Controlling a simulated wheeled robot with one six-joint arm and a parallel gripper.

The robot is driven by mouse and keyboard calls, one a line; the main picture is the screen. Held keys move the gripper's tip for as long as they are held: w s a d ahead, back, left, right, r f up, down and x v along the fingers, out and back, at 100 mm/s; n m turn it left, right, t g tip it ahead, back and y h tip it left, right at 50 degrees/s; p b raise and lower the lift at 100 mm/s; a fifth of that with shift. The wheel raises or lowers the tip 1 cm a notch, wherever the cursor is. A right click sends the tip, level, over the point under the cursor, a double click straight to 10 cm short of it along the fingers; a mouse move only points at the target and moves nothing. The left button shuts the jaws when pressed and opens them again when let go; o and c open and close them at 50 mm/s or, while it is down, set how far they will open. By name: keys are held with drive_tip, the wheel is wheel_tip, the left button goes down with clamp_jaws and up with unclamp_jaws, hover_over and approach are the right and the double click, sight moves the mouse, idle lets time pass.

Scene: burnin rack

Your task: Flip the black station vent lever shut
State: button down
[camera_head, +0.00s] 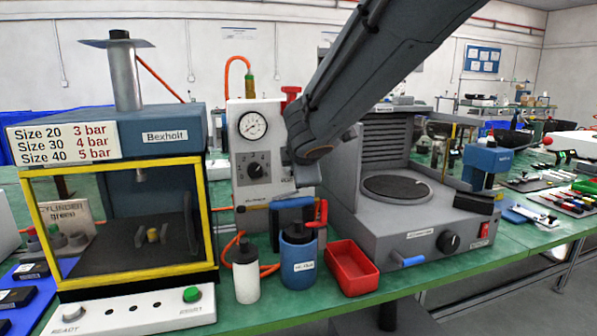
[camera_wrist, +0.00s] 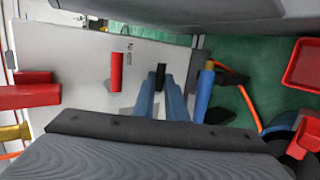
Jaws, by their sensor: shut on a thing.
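A red lever (camera_wrist: 116,72) is on the same panel, to the left and apart from the fingers. In the head view the station (camera_head: 237,185) shows its gauge front.
A blue tube (camera_wrist: 205,92) with an orange hose is close right of my fingers. A blue bottle (camera_head: 298,265), a white bottle (camera_head: 246,272) and a red tray (camera_head: 352,268) stand in front of the station. A grey machine (camera_head: 420,220) stands close on its right.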

drive_tip(key=c, duration=1.8)
unclamp_jaws()
drive_tip(key=p+v, duration=0.2)
drive_tip(key=v, duration=0.5)
drive_tip(key=shift+s+r, duration=0.25)
drive_tip(key=shift+s, duration=0.05)
drive_tip(key=shift+s, duration=0.1)
